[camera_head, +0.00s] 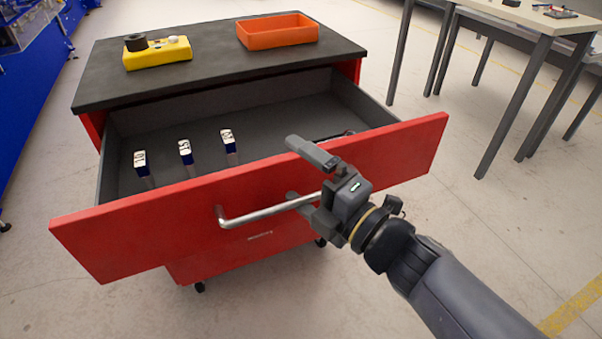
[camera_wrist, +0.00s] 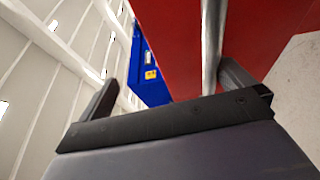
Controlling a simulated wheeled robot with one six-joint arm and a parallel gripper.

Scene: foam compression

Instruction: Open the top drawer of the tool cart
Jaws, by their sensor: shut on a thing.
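The top drawer (camera_head: 380,156) of the red tool cart (camera_head: 230,255) stands pulled well out, its inside showing. Its metal bar handle (camera_head: 262,213) runs across the drawer front; its right end is partly hidden by my gripper. My gripper (camera_head: 306,180) is at the right end of the handle and shut on it. Its upper finger reaches over the drawer front and its lower finger is beside the bar. In the wrist view the handle (camera_wrist: 211,45) passes between the fingers, close to the right finger; a wide gap shows to the left finger.
Several labelled objects (camera_head: 186,152) stand in the drawer. The dark cart top (camera_head: 210,65) bears a yellow device (camera_head: 158,55) and an orange tray (camera_head: 278,31). A table (camera_head: 540,22) stands at the right, and blue equipment (camera_head: 25,70) at the left. Floor in front is clear.

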